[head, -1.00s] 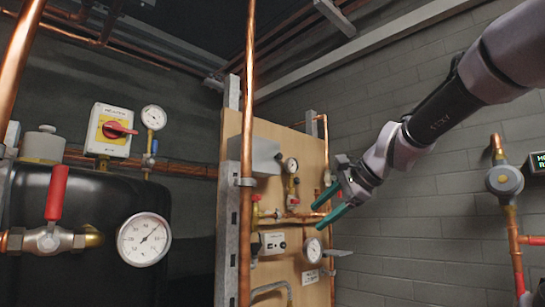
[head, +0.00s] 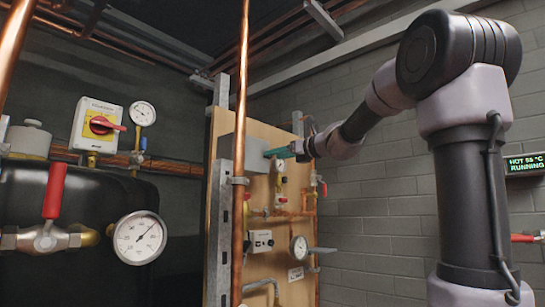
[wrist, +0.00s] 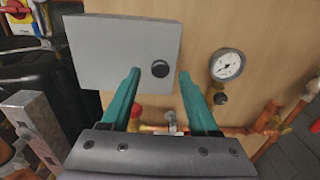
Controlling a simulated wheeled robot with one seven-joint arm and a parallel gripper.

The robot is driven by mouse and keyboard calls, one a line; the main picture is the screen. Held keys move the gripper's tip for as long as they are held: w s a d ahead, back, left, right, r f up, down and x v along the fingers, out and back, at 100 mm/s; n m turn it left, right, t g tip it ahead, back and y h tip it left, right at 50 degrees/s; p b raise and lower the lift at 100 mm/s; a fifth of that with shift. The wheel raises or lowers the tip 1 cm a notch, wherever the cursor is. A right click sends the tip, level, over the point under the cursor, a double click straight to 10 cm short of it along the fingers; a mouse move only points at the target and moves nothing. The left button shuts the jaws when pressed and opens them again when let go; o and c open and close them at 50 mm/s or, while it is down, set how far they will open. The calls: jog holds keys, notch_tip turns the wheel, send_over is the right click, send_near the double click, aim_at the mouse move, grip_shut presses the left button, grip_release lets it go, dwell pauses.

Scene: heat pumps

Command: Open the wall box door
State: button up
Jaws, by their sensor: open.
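The wall box is a grey box (wrist: 115,52) on the wooden board, and its door face looks closed. It also shows in the head view (head: 257,154), partly behind a vertical copper pipe. A round black knob (wrist: 160,69) sits near the right edge of its door. My gripper (wrist: 158,75) has two teal fingers, open and apart, one on each side of the knob in the wrist view. I cannot tell whether they touch the door. In the head view my gripper (head: 274,153) is at the box's right side.
A pressure gauge (wrist: 227,65) is mounted right of the box. Copper pipes and a red-capped valve (wrist: 137,112) run below it. A metal strut (head: 222,220) and a vertical copper pipe (head: 241,210) stand in front of the board's left side. A red-handled valve (head: 54,190) is at left.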

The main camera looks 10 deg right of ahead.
jog(key=shift+x, duration=1.2)
grip_shut()
dwell(0.6)
